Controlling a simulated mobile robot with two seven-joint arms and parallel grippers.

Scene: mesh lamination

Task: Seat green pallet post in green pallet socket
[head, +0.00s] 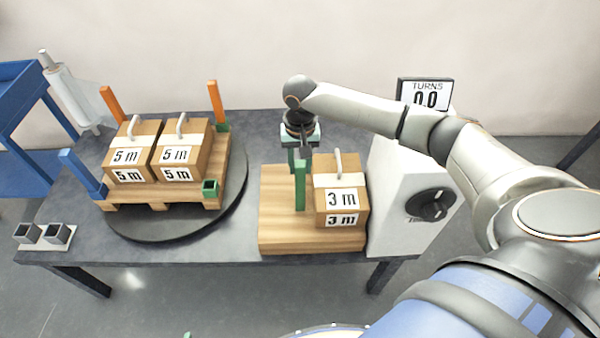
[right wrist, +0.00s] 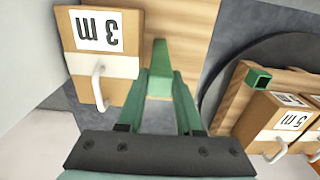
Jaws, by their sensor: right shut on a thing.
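The green pallet post (head: 300,187) is upright over the wooden board, beside the 3 m box. My right gripper (head: 303,152) is above it, shut on its upper part; the post also shows between the fingers in the right wrist view (right wrist: 159,75). I cannot tell whether its lower end touches the board. The green pallet socket (head: 210,187) is an open, empty square tube at the pallet's front right corner, left of the gripper. It also shows in the right wrist view (right wrist: 262,77). My left gripper is not in view.
The pallet (head: 160,196) on the black turntable (head: 235,195) carries 5 m boxes (head: 178,150). Orange posts (head: 215,103) and a blue post (head: 80,172) stand at its other corners. The 3 m box (head: 340,192) and a white dial unit (head: 405,190) stand to the right.

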